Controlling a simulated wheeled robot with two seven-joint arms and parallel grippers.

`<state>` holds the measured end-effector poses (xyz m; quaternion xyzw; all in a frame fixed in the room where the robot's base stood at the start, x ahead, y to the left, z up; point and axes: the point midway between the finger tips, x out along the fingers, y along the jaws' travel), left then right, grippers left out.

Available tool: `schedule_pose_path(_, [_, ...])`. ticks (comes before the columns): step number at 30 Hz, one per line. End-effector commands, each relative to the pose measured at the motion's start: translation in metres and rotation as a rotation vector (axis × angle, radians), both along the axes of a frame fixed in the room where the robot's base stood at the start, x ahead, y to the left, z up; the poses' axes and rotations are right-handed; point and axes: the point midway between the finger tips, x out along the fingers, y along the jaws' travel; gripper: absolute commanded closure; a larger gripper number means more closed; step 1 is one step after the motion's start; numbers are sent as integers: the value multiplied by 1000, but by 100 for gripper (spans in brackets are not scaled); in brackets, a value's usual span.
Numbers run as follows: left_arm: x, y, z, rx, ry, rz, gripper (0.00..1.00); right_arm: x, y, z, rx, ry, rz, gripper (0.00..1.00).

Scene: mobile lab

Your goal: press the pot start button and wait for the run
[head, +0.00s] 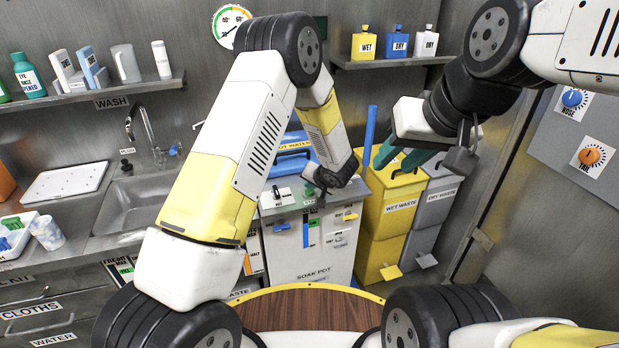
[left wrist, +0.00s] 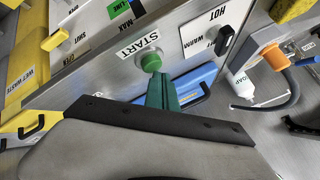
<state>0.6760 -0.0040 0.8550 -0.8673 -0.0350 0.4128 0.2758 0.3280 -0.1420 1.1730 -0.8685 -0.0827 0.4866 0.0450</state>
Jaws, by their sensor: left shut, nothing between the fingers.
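The soak pot (head: 325,255) is a pale metal cabinet with a labelled front, in the middle of the head view. Its green start button (left wrist: 151,62) shows in the left wrist view beside the START label (left wrist: 139,45). My left gripper (head: 319,199) is at the pot's top edge, and its shut green fingers (left wrist: 160,88) point at the button. The tips are at the button's edge; I cannot tell whether they touch or press it. In the head view the button is hidden by the gripper. My right gripper (head: 400,161) is open and empty, raised near the waste bins.
A yellow wet waste bin (head: 398,205) and a grey dry waste bin (head: 436,210) stand right of the pot. A blue hot water container (head: 292,160) is behind it. The sink (head: 150,198) is at left. A round wooden top (head: 310,308) lies in front.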

Motion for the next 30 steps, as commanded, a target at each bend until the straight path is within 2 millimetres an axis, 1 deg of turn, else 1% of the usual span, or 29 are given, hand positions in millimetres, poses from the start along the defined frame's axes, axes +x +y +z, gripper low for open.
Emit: schedule_pose_path(30, [0,0,-10,0,1,1,100,0,0,0,0,0,0,64])
